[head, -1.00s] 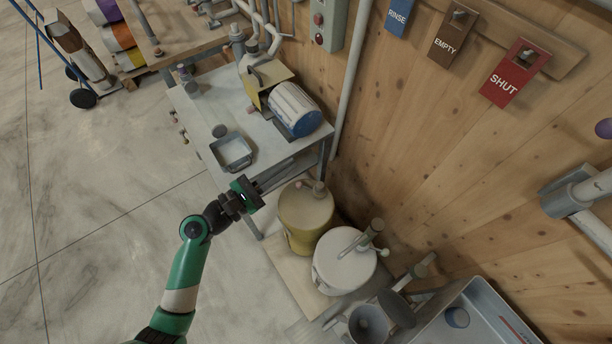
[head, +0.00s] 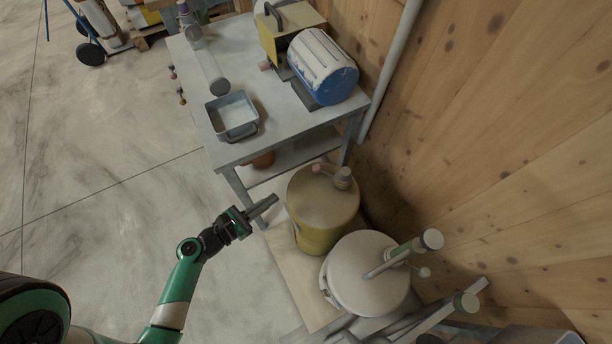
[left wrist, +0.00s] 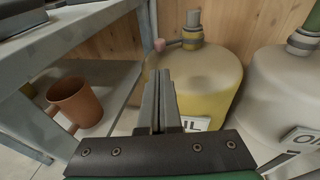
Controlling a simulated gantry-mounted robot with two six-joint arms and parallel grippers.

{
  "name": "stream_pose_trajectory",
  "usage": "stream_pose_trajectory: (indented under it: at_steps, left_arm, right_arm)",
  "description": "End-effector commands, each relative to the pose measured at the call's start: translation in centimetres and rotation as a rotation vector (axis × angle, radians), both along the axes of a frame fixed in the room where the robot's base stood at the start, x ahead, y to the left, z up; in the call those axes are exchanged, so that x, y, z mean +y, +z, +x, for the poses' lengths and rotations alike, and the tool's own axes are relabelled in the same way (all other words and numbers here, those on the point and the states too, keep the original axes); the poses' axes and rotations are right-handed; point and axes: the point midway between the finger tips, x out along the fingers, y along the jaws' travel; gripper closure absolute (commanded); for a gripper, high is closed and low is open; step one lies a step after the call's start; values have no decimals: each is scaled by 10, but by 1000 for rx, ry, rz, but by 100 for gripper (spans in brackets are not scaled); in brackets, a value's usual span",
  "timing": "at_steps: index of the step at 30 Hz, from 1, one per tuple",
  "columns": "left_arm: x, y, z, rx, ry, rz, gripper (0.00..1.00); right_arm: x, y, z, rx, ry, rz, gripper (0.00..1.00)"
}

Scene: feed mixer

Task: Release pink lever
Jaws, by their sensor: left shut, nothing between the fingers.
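The pink lever (head: 317,168) is a small pink-ended handle on the valve at the top of the yellow drum (head: 322,208). In the left wrist view its pink end (left wrist: 159,45) shows just above my fingers, beside the grey valve (left wrist: 193,28). My left gripper (head: 275,199) is shut and empty. It is left of the yellow drum in the head view, apart from the lever. In the left wrist view its fingers (left wrist: 160,85) overlap the front of the drum. My right gripper is not in view.
A white drum (head: 365,275) with its own valve stands beside the yellow one. A metal table (head: 275,140) with a tray (head: 232,116) and a blue-ended motor (head: 322,68) is behind. A brown mug (left wrist: 73,101) sits on its lower shelf. The wood wall is at right.

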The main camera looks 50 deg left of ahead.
Motion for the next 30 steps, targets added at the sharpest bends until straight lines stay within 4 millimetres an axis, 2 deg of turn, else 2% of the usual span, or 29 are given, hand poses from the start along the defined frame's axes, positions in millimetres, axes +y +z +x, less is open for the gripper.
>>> stream_pose_trajectory:
  at_steps: [5, 8, 21, 25, 30]
  left_arm:
    - [0, -2, 5, 1, -2, 1, 100]
    - [-1, -5, 18, 0, -7, 2, 100]
    - [0, -23, 108, -3, -4, 2, 100]
    - [1, -26, 126, -2, -2, 2, 100]
    - [1, -27, 137, 0, -2, 1, 100]
  right_arm:
    - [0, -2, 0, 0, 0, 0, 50]
    - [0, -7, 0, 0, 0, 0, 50]
    - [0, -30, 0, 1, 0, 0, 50]
    - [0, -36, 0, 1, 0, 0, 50]
    - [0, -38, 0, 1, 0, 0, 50]
